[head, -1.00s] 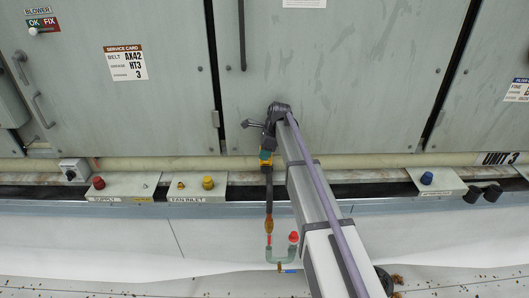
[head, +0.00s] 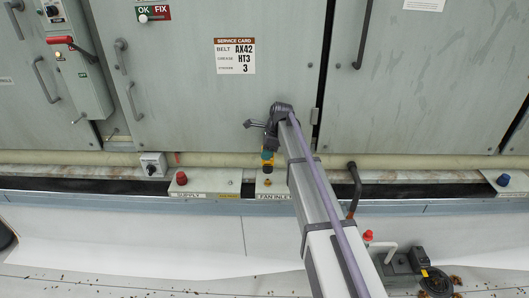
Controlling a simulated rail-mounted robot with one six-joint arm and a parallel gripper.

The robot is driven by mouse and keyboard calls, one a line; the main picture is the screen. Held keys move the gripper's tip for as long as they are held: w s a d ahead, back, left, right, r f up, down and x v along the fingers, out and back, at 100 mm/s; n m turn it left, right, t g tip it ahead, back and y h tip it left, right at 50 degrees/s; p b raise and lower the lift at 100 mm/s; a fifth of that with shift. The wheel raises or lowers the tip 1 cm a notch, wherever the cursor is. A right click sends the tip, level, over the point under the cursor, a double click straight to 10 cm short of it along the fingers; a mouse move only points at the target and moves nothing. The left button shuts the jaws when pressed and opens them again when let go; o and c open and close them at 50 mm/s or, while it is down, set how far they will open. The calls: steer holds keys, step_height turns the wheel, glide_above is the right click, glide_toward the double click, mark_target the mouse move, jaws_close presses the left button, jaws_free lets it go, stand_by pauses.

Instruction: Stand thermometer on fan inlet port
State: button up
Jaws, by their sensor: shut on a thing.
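My gripper (head: 267,154) is at the end of my arm, just in front of the lower cabinet edge. It points down and is shut on a small teal and yellow thing, which I take to be the thermometer (head: 267,167). It is too small and too hidden to see its full shape. The fan inlet plate (head: 274,188) lies just below the gripper in the picture, partly behind my arm. Its small brass port (head: 268,182) shows almost straight below the held thing. I cannot tell the gap between them.
The supply plate (head: 208,190) with a red cap (head: 181,178) is to the left. A dark upright pipe (head: 354,180) stands right of my arm. A blue cap (head: 503,180) is far right. The pale ledge (head: 120,235) in front is mostly clear.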

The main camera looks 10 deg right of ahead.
mark_target(266, 166)
steer(key=shift+d+f+b, duration=0.1)
steer(key=shift+f+b, duration=0.2)
steer(key=shift+f, duration=0.1)
step_height(266, 166, down, 3)
steer(key=b, duration=0.3)
steer(key=shift+f, duration=0.15)
stand_by(0.6)
steer(key=shift+f+b, duration=1.6)
steer(key=shift+b, duration=0.1)
steer(key=o, duration=1.1)
steer(key=shift+o, duration=0.2)
steer(key=shift+r, duration=0.1)
